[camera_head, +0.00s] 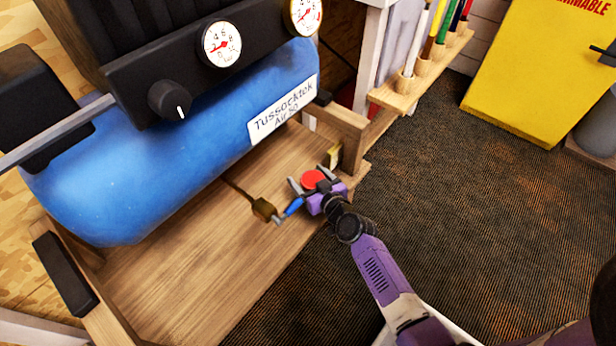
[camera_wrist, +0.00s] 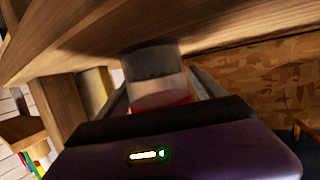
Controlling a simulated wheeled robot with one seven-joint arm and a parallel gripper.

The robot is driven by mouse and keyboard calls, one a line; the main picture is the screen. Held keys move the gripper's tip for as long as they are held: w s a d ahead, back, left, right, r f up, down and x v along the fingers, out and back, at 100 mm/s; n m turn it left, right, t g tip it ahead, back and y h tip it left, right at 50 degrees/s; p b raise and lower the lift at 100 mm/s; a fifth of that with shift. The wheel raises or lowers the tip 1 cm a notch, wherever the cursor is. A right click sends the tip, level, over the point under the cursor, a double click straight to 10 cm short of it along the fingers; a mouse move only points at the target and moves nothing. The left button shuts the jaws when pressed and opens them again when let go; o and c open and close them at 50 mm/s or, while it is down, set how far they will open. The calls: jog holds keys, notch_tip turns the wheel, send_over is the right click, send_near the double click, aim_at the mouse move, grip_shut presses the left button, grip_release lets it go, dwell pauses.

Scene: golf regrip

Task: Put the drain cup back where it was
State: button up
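The drain cup (camera_head: 313,180), with a red top, is between the two fingers of my gripper (camera_head: 311,181), over the wooden platform near its right front edge. In the wrist view the cup (camera_wrist: 158,82) looks blurred, with a grey-white body, a dark end and a red band. The fingers of my gripper (camera_wrist: 163,95) lie along both its sides and appear shut on it. The dark end is close to the wooden surface; I cannot tell whether it touches. A brass drain valve (camera_head: 264,209) with a blue lever (camera_head: 293,206) is just left of my gripper.
The blue air tank (camera_head: 190,150) stands behind and left, with gauges above. A wooden post (camera_head: 350,145) and a small yellowish block (camera_head: 333,157) are close behind my gripper. The platform (camera_head: 200,275) is bare at the front left. A rack of coloured shafts (camera_head: 422,70) is farther back.

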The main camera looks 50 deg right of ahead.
jog(key=shift+r, duration=0.1)
jog(key=shift+s+a+r, duration=0.1)
jog(key=shift+s, duration=0.1)
jog(key=p+v, duration=0.1)
jog(key=v, duration=1)
jog(key=shift+s, duration=0.35)
jog(key=s+a+r+n+t+y, duration=0.1)
jog(key=s+a+r+n+y, duration=0.3)
jog(key=s+a+r, duration=1.4)
jog(key=s+y, duration=0.1)
jog(key=s, duration=0.2)
jog(key=shift+s+a+r, duration=0.2)
jog(key=shift+s+r, duration=0.05)
jog(key=shift+s, duration=0.05)
notch_tip(320, 180, up, 19)
jog(key=p, duration=1.9)
